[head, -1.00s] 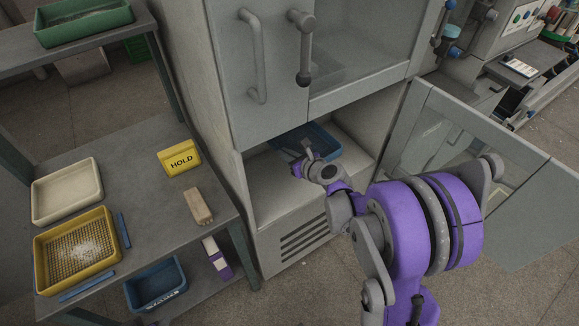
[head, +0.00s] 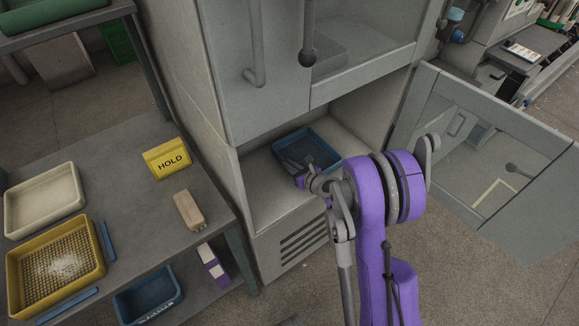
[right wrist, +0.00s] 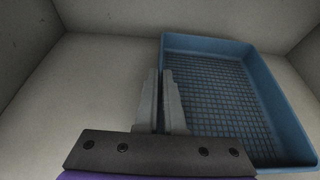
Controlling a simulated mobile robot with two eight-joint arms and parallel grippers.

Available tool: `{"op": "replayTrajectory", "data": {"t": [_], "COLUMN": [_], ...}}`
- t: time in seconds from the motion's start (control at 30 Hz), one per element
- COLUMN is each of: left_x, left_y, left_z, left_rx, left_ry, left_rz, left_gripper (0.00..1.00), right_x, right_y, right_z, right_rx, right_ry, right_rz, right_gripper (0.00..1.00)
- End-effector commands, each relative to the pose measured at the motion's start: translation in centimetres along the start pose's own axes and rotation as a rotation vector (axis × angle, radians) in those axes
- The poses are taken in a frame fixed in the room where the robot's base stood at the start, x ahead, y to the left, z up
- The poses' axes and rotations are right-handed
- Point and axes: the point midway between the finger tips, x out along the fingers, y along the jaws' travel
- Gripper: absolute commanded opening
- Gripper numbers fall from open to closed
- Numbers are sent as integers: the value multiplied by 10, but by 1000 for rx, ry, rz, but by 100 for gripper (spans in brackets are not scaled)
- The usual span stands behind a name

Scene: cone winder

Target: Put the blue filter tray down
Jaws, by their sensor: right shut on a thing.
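The blue filter tray (head: 318,135), with a dark mesh bottom, is inside the open lower compartment of the grey cabinet. My right gripper (head: 287,163) reaches in from the front and is shut on the tray's left wall. In the right wrist view, the two grey fingers (right wrist: 162,98) are close together on either side of the tray's near left wall. The tray (right wrist: 205,42) extends to the right of them and looks level. I cannot tell whether its underside touches the compartment floor. My left gripper is not in view.
The compartment floor (head: 262,200) is bare in front of the tray. An open cabinet door (head: 440,125) stands at right. The left table holds a yellow HOLD sign (head: 167,160), a cream tray (head: 42,232), a yellow mesh tray (head: 100,262) and a block (head: 188,210). Another blue tray (head: 165,310) is below.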

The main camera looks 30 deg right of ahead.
Motion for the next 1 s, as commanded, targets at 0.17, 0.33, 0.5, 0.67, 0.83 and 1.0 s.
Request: {"op": "replayTrajectory", "data": {"t": [0.17, 0.33, 0.5, 0.67, 0.83, 1.0], "left_x": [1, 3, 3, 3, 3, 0], "left_y": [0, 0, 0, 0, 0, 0], "left_z": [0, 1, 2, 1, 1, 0], "left_rx": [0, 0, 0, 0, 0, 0], "left_ry": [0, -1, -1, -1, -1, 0], "left_rz": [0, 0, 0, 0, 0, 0], "left_gripper": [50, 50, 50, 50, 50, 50], "right_x": [1, 2, 2, 2, 2, -10], "right_y": [0, 0, 0, 0, 0, 0], "right_z": [-3, -5, -5, -5, -4, -2], "right_rx": [0, 0, 0, 0, 0, 0], "right_ry": [0, 0, 0, 0, 0, 0], "right_rz": [0, 0, 0, 0, 0, -2], "right_gripper": [0, 0, 27, 36, 36, 36]}}
